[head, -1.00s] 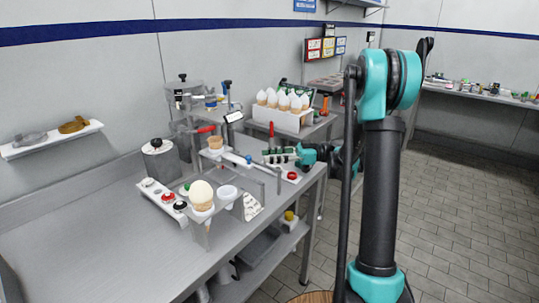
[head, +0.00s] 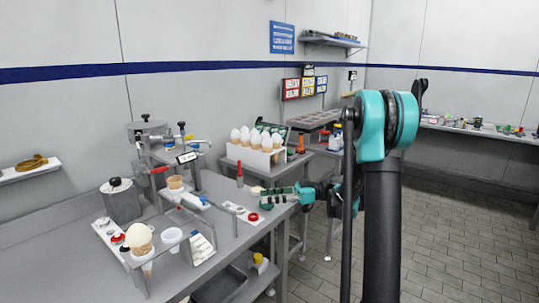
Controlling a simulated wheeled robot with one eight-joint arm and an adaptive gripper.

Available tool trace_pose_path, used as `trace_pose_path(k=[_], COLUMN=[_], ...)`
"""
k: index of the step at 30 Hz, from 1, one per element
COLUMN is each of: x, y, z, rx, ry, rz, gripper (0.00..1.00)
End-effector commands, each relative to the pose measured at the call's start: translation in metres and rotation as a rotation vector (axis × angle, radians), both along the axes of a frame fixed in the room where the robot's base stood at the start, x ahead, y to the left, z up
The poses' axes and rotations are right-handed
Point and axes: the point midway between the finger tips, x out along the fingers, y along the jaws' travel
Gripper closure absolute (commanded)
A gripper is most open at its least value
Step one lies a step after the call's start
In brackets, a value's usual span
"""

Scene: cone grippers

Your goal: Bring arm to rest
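My arm's teal joint and dark link stand upright in the foreground and hide part of the forearm behind. A cone with a pale scoop (head: 140,240) stands in a clear holder on the counter, apart from my gripper. Another cone (head: 175,183) stands farther back in a holder.
A white rack of several white-topped cones (head: 256,156) stands behind my gripper. A red button (head: 253,217) is on the counter just left of it. A machine with levers (head: 150,150) is at the back. Open tiled floor (head: 450,230) lies to the right.

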Motion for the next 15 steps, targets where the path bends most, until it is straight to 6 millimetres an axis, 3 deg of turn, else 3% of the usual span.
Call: trace_pose_path(k=[15], x=[-0.042], y=[0.003], z=[-0.033], rx=[-0.309], ry=[0.291], rz=[-0.145], gripper=[0.65])
